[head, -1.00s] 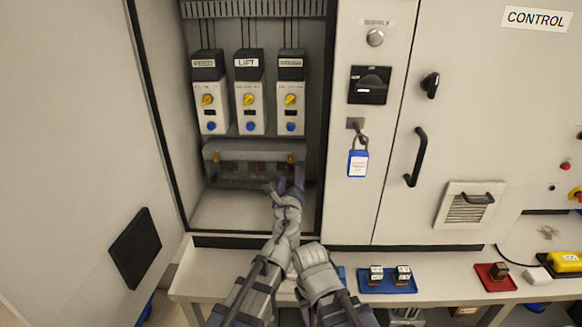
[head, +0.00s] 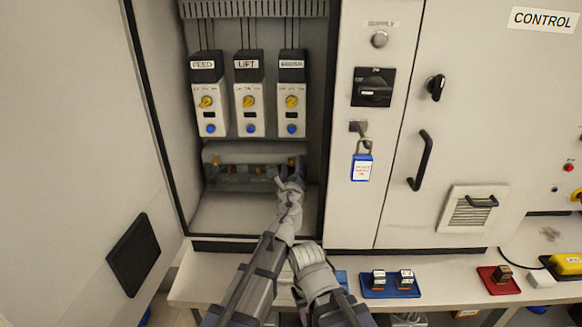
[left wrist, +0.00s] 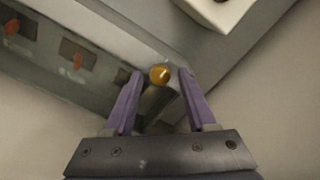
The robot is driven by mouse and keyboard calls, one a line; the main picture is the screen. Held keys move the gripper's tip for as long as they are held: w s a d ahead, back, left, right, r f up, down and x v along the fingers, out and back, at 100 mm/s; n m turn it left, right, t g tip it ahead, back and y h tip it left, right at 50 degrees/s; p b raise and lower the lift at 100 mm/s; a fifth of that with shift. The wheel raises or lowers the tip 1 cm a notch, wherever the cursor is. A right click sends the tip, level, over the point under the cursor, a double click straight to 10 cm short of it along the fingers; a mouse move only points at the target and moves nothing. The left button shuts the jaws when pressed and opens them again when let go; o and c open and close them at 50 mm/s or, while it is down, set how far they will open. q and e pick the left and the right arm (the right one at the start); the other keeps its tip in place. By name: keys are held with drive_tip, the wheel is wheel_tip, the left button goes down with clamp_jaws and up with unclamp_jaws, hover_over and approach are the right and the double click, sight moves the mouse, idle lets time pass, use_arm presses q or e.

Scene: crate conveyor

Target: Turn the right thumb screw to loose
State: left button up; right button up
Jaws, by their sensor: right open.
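The right thumb screw (head: 291,162) is a small yellow knob at the right end of the grey cover (head: 240,150) under the three drive units. In the left wrist view, the screw (left wrist: 160,75) shows as a round yellow head. My left gripper (head: 287,171) is right at it. Its purple fingers (left wrist: 161,73) stand open, one on each side of the screw, with gaps visible. The left thumb screw (head: 216,161) is at the cover's other end. My right gripper (head: 308,254) is low, in front of the bench; its fingers are not clearly seen.
The drive units (head: 249,100) hang above the cover. The open cabinet door (head: 70,130) is at left. A blue padlock (head: 362,166) hangs right of the opening. A blue tray (head: 390,286) and a red tray (head: 498,282) lie on the bench (head: 440,297). The cabinet floor (head: 235,212) is clear.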

use_arm(q)
clamp_jaws()
